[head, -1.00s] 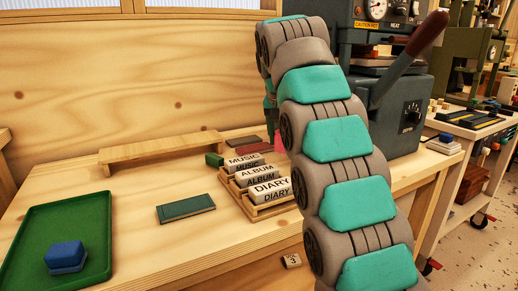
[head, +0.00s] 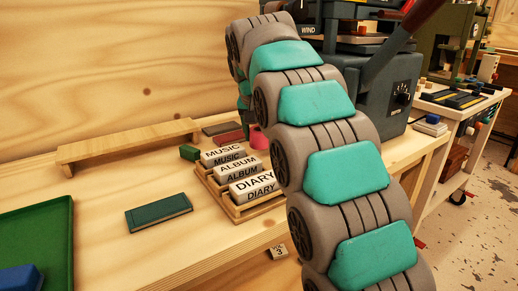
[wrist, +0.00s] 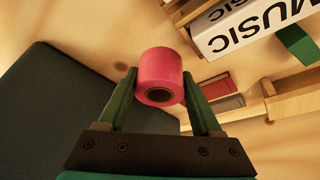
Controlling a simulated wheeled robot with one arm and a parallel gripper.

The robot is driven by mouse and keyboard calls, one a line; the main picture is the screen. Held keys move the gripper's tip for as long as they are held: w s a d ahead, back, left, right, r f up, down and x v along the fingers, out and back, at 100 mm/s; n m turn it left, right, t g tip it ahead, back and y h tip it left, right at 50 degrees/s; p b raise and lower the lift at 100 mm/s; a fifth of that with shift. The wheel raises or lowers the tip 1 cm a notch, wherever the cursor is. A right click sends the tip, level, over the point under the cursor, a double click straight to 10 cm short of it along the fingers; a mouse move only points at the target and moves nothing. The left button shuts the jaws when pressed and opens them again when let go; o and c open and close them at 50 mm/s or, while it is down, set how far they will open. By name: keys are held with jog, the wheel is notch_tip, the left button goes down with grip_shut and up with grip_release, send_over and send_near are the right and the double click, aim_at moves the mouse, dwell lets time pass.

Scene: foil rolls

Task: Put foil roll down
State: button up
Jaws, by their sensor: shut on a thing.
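The pink foil roll (wrist: 161,75) sits between the two green fingers of my gripper (wrist: 160,92) in the wrist view. The gripper is shut on it, and the roll's dark hollow core faces the camera. In the head view a small part of the pink roll (head: 258,138) shows beside my arm, just behind the block rack. My arm hides the gripper there. I cannot tell whether the roll touches the table.
A wooden rack (head: 226,212) with MUSIC, ALBUM and DIARY blocks stands near the roll. A dark machine (head: 388,90) is to the right. A low wooden shelf (head: 128,143), a green book (head: 158,212) and a green tray (head: 62,240) lie left. Bare wood separates them.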

aim_at(259, 149)
jog(key=shift+f, duration=2.2)
jog(key=o, duration=1.2)
jog(key=shift+f, duration=0.1)
jog(key=shift+c, duration=0.2)
